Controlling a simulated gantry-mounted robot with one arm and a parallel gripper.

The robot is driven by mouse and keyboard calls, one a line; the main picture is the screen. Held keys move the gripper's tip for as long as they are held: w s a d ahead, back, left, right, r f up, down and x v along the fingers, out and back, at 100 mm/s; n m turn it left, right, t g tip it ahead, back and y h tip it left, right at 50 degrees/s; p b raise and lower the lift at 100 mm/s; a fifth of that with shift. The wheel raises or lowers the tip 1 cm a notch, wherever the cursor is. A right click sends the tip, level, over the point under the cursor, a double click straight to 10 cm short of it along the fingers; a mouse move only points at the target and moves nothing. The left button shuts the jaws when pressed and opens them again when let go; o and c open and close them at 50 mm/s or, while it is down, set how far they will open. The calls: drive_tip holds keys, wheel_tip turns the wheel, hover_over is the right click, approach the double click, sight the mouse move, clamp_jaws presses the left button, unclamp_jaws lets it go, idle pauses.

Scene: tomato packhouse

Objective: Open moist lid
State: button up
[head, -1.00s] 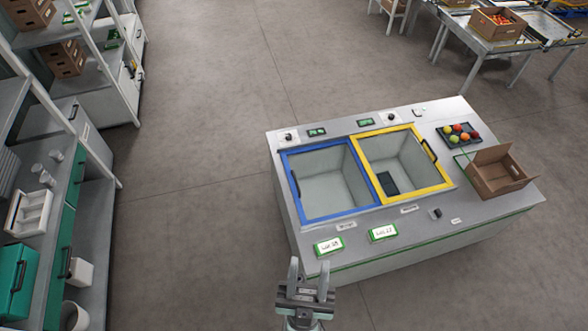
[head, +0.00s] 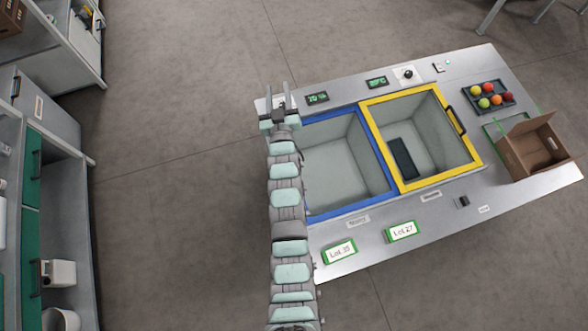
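The blue-framed lid (head: 391,177) lies flat over the left compartment of the grey bench, with the pale inside showing within its frame. A small label (head: 358,222) sits in front of it, too small to read surely. Its dark handle, on the left side, is hidden behind my arm. My gripper (head: 278,100) is above the bench's back left corner, beyond the blue frame's back left corner. Its two fingers point away and stand apart with nothing between them. The yellow-framed lid (head: 474,151) lies flat over the right compartment, with a dark handle (head: 456,120) on its right.
A dark block (head: 402,158) lies in the right compartment. A tray of tomatoes (head: 509,107) and an open cardboard box (head: 516,158) stand on the bench's right. Shelving (head: 60,130) stands left, with clear floor between.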

wheel_tip(320, 180, down, 21)
drive_tip(key=w+g+h+b, duration=0.2)
drive_tip(key=g+b, duration=0.5)
drive_tip(key=g, duration=0.2)
drive_tip(key=s+d+f+g+h+b, duration=0.25)
drive_tip(key=s+f+g+b, duration=0.3)
drive_tip(key=s+g, duration=0.4)
drive_tip(key=shift+t+y, duration=0.35)
drive_tip(key=shift+t, duration=0.3)
drive_tip(key=shift+s+d+f+b, duration=0.15)
drive_tip(key=shift+d+f, duration=0.2)
drive_tip(key=shift+f, duration=1.5)
drive_tip(key=shift+s+d+f+b, duration=0.15)
drive_tip(key=shift+d+f, duration=0.25)
drive_tip(key=shift+f, duration=1.45)
drive_tip(key=shift+s+d+f+b, duration=0.15)
drive_tip(key=shift+d+f, duration=0.2)
drive_tip(key=shift+f, duration=1.5)
drive_tip(key=shift+w, duration=0.1)
drive_tip(key=shift+c, duration=0.3)
clamp_jaws()
